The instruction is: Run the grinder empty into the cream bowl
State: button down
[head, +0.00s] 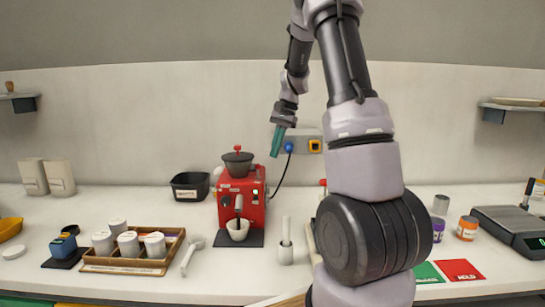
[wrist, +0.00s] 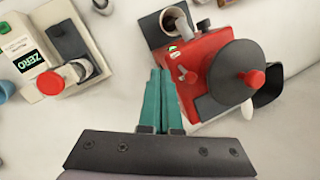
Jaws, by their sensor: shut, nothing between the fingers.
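The red grinder (head: 256,208) stands on the counter, left of centre in the head view, with a dark hopper lid and red knob on top. It also shows in the wrist view (wrist: 205,62), seen from above, with its round lid (wrist: 228,72). The cream bowl (head: 237,234) sits under the grinder's spout on a dark mat. In the wrist view the bowl (wrist: 166,14) looks brownish inside; its contents are unclear. My gripper (head: 276,152) is shut and empty, above and right of the grinder. Its teal fingers (wrist: 160,72) show beside the grinder's body in the wrist view.
A black bin (head: 190,187) stands left of the grinder, and a wooden tray (head: 125,268) of white canisters is further left. My arm hides part of the counter.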

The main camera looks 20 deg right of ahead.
jog(key=w+d+r, duration=0.2)
jog(key=d+r, duration=0.1)
jog(key=r, duration=0.4)
jog(key=shift+w+r, duration=0.15)
jog(key=shift+r, duration=0.15)
jog(key=s+a+r+n+t, duration=0.2)
jog(key=s+a+r, duration=0.2)
jog(key=s, duration=0.3)
jog(key=s+a+r+n+t, duration=0.1)
jog(key=s+a+r, duration=0.3)
jog(key=s, duration=0.2)
jog(key=s+a+f+n+t+h, duration=0.1)
jog(key=s+a+t, duration=0.3)
jog(key=s, duration=1)
jog(key=shift+s+a+f+n+h, duration=0.25)
jog(key=shift+a+n, duration=0.3)
jog(key=shift+n, duration=0.35)
jog(key=shift+w+r, duration=0.1)
